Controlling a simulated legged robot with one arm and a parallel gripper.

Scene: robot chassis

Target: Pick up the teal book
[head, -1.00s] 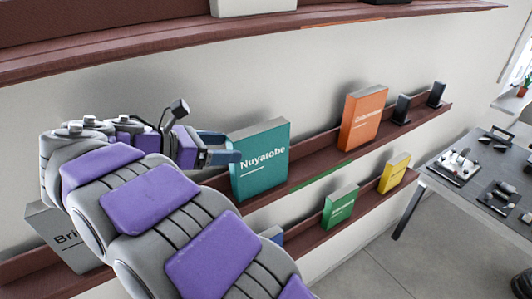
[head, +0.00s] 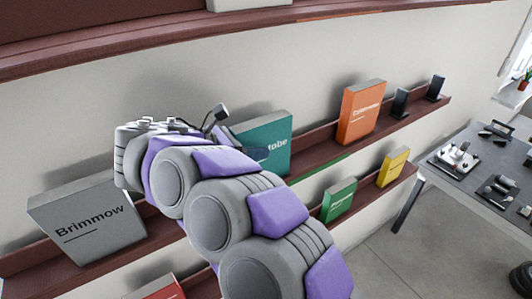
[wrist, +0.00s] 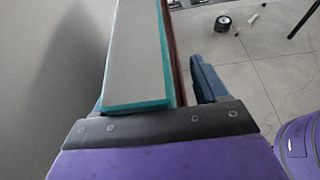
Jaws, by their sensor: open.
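The teal book (head: 272,138) stands upright on the upper wall shelf, partly hidden behind my arm in the head view. In the wrist view the teal book (wrist: 138,55) shows its pale page edge with a teal border, lying between the two jaws. My gripper (wrist: 150,92) is open around the book's near end. The right finger stands apart from the book with a visible gap; the left finger is mostly hidden beside the book. In the head view the fingers are largely hidden by my arm.
A grey book (head: 88,222) stands left of my arm and an orange book (head: 362,112) stands to the right on the same shelf (head: 325,158). Green (head: 339,200) and yellow (head: 393,167) books are on the lower shelf. A table (head: 470,190) is at right.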

